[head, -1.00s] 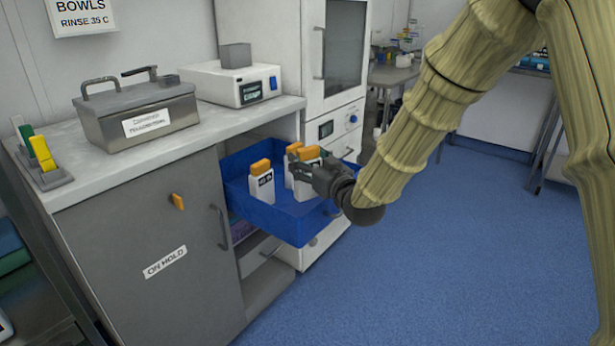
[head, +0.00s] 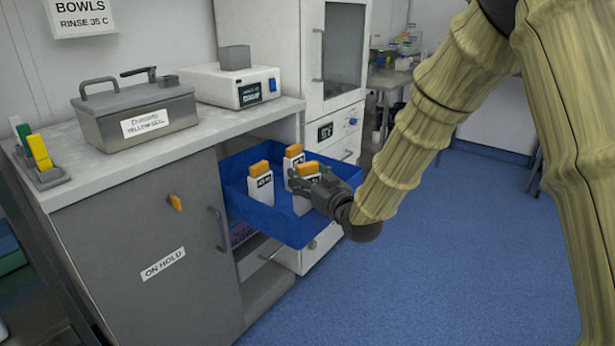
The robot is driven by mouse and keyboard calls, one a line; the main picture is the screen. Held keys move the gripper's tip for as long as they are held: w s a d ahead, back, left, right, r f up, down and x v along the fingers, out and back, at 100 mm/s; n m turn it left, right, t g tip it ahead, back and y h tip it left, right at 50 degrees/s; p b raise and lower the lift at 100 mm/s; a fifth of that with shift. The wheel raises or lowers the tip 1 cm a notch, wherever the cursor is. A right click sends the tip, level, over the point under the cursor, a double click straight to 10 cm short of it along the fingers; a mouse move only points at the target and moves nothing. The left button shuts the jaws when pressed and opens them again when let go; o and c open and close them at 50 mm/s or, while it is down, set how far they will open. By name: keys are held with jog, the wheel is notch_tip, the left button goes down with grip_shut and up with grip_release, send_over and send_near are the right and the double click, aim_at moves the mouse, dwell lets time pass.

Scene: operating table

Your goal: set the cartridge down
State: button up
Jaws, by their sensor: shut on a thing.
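Three white cartridges with orange caps are at the blue drawer (head: 280,222) in the head view. One cartridge (head: 260,185) stands at the left of the drawer, and another (head: 293,160) stands at the back. My gripper (head: 312,183) is shut on the third cartridge (head: 302,203), the one nearest my arm. This held cartridge looks upright and inside the drawer's outline. Its lower end is near the drawer floor, and I cannot tell whether it touches. My fingers hide part of it.
The blue drawer is pulled out beside a grey cabinet door (head: 140,245) marked ON HOLD. A metal box (head: 135,115) and a white device (head: 235,85) stand on the counter (head: 110,160). A tall white cabinet (head: 318,90) is behind. The blue floor at right is clear.

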jog(key=shift+f, duration=0.15)
jog(key=o, duration=1.1)
jog(key=shift+s+f, duration=0.1)
jog(key=shift+r, duration=0.3)
jog(key=p+v, duration=0.2)
jog(key=v, duration=1)
jog(key=shift+r, duration=0.35)
